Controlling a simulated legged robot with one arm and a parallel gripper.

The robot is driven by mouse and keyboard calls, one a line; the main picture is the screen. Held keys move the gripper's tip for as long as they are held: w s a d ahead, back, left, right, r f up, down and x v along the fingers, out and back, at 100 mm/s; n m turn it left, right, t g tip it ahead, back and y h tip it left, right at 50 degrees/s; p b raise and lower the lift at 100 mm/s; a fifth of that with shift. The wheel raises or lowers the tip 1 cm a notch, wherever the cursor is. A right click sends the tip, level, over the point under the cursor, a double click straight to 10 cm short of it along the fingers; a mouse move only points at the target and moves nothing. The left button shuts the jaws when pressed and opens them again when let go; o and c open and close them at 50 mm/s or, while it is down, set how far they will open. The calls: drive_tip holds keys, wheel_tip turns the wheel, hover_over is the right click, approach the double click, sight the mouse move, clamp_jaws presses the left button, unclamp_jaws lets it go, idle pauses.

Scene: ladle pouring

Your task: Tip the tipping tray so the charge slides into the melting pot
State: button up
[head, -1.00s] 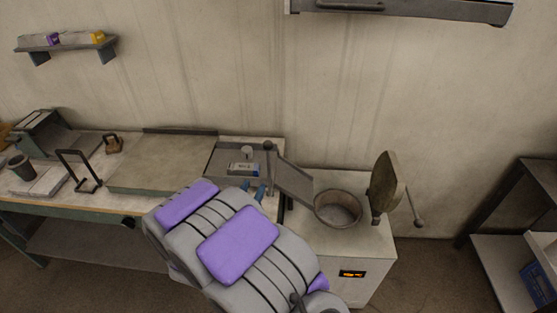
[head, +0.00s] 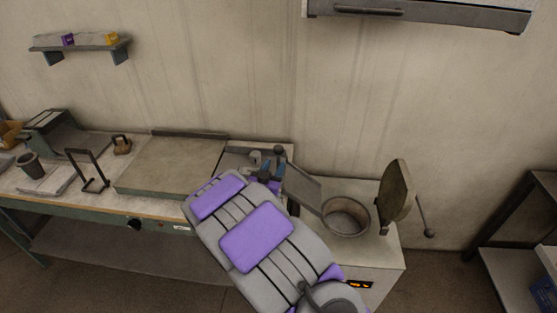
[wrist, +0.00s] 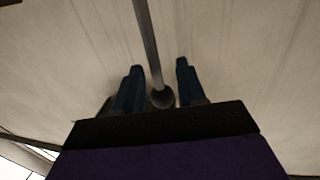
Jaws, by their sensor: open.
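The tipping tray (head: 233,160) lies on the bench left of a sloping grey chute (head: 303,188). The chute leads down to the round open melting pot (head: 346,215). A dark upright handle with a knob (head: 279,151) stands by the tray's right edge. My gripper (head: 271,168) is open beside this handle. In the wrist view its blue fingers (wrist: 160,85) stand on either side of a grey rod ending in a round knob (wrist: 162,98), with gaps visible. My arm hides much of the tray, and I cannot make out the charge clearly.
The pot's raised round lid (head: 396,190) stands to its right, with a ball-ended lever (head: 430,232). A flat slab (head: 170,165) and a black wire-frame stand (head: 88,172) occupy the bench at left. A cabinet (head: 420,14) hangs above.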

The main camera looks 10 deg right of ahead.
sight(278, 163)
drive_tip(key=x, duration=0.5)
drive_tip(key=shift+d+b, duration=0.3)
drive_tip(key=shift+d, duration=0.2)
drive_tip(key=shift+a, duration=0.1)
drive_tip(key=shift+a, duration=0.25)
drive_tip(key=shift+c, duration=0.6)
drive_tip(key=shift+d, duration=0.15)
clamp_jaws()
